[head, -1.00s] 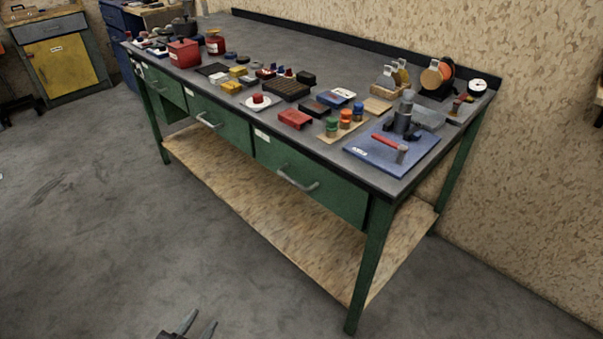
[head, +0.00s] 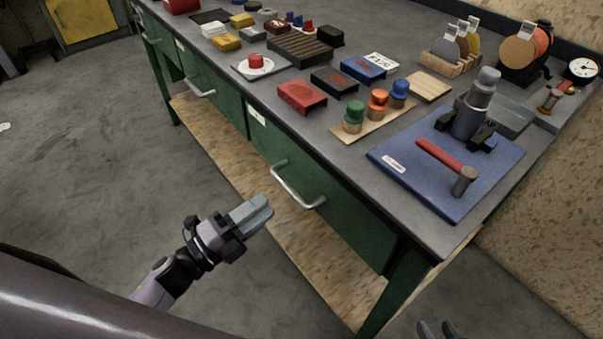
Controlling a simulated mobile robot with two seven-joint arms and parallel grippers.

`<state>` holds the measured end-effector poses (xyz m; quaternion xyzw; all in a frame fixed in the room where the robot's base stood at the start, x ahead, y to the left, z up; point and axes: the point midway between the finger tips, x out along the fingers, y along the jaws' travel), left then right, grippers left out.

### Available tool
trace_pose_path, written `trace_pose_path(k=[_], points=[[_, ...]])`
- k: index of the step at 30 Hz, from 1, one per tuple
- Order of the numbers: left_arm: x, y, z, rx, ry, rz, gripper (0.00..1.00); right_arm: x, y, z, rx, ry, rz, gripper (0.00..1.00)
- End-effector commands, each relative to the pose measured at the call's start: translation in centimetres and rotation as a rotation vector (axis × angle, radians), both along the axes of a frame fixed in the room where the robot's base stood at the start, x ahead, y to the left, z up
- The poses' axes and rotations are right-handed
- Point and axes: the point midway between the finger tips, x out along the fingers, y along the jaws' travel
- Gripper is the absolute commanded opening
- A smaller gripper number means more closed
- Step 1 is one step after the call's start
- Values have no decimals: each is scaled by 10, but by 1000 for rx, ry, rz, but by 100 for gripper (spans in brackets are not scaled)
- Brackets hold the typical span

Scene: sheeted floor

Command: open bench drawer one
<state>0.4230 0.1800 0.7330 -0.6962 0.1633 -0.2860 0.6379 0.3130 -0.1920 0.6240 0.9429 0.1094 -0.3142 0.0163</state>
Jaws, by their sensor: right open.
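The green bench has drawers along its front, all looking closed. The nearest drawer (head: 345,218) has a curved grey handle (head: 296,188) and a white label at its upper left. The middle drawer (head: 222,100) has a similar handle (head: 199,90). A further drawer (head: 160,40) shows at the upper left. I cannot read which is drawer one. My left gripper (head: 262,208) is left of and below the nearest handle in the picture, apart from it and empty; its fingers overlap from this angle. My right gripper (head: 437,327) is open at the bottom edge, only its fingertips showing.
The bench top (head: 325,150) carries a blue plate (head: 465,185) with a press and red hammer, coloured knobs on a board (head: 372,122), and several small blocks. A wooden lower shelf (head: 318,262) and a green leg (head: 392,290) are below.

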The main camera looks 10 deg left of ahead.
Motion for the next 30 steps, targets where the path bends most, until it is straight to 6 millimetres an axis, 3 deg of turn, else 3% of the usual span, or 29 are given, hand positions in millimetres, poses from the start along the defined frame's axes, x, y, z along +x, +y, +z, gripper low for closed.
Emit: trace_pose_path(k=[5, 18, 29, 30], points=[[6, -6, 1, 17, -20, -13, 34, 0, 1, -1, 3, 2, 0, 43], [50, -40, 12, 15, -18, -11, 34, -5, 3, 0, 7, 13, -2, 43], [55, -44, 13, 15, -16, -11, 34, -4, 3, 0, 8, 11, -3, 43], [55, -44, 13, 15, -16, -11, 28, -4, 3, 1, 8, 11, -3, 43]])
